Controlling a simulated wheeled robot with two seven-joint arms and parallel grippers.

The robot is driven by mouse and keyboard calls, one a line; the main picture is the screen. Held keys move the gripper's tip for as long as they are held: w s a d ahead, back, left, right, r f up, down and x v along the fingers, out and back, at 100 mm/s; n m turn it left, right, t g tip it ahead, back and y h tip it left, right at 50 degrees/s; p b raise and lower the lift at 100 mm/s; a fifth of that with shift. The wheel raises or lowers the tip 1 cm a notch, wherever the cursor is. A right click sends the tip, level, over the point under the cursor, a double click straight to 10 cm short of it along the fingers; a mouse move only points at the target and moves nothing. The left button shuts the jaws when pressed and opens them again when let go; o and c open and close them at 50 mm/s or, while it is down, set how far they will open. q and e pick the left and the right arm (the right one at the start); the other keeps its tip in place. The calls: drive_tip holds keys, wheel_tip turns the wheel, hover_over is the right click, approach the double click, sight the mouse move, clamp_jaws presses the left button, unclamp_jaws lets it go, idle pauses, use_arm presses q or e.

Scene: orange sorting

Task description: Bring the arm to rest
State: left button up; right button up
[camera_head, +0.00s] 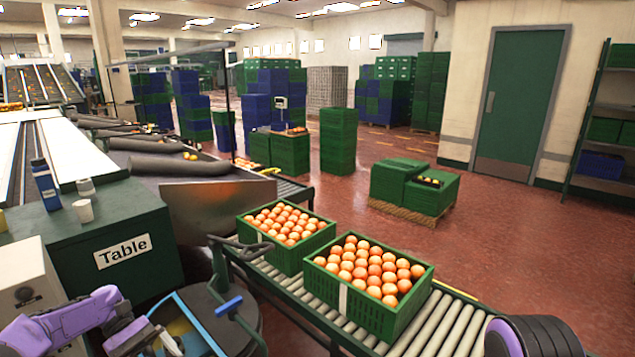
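My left arm, purple and grey, comes in at the lower left. Its end, with my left gripper (168,343), is at the bottom edge and partly cut off, and I cannot make out whether its fingers are open or shut. At the lower right only a dark and purple rounded part of my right arm shows; my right gripper is out of view. Two green crates full of oranges, a nearer crate (415,307) and a farther crate (247,232), stand on the roller conveyor (452,327), apart from both arms.
A green box labelled Table (124,250) stands at left with a blue bottle (45,187) and white cups on top. A dark round container (243,318) with blue parts is near my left arm. Stacked green crates (391,184) stand on a pallet. Red floor is open at right.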

use_arm(q)
drive_tip(key=w+d+f+n+t+h, duration=0.1)
drive_tip(key=w+d+f+n+t, duration=0.3)
drive_tip(key=w+d+f+t, duration=0.4)
drive_tip(key=s+d+f+t+y, duration=0.1)
drive_tip(key=s+d+f+y, duration=0.2)
drive_tip(key=f, duration=0.5)
drive_tip(key=s+d+f+y, duration=0.3)
drive_tip(key=s+f+y, duration=0.1)
drive_tip(key=f, duration=0.3)
drive_tip(key=s+a+f+m+y, duration=0.1)
drive_tip(key=s+f+y, duration=0.15)
drive_tip(key=s, duration=0.35)
drive_tip(key=s+a+f+m+y, duration=0.2)
drive_tip(key=s+y, duration=0.1)
drive_tip(key=s, duration=0.4)
drive_tip(key=s+a+r+m+y, duration=0.1)
drive_tip(key=s+a+r+m, duration=0.1)
drive_tip(key=s, duration=0.5)
drive_tip(key=s+a+r+m+t+y, duration=0.1)
drive_tip(key=s+a+r+m+y, duration=0.1)
drive_tip(key=s+r, duration=0.3)
drive_tip(key=s+a+m, duration=0.1)
drive_tip(key=s, duration=0.1)
drive_tip(key=shift+s+a, duration=0.3)
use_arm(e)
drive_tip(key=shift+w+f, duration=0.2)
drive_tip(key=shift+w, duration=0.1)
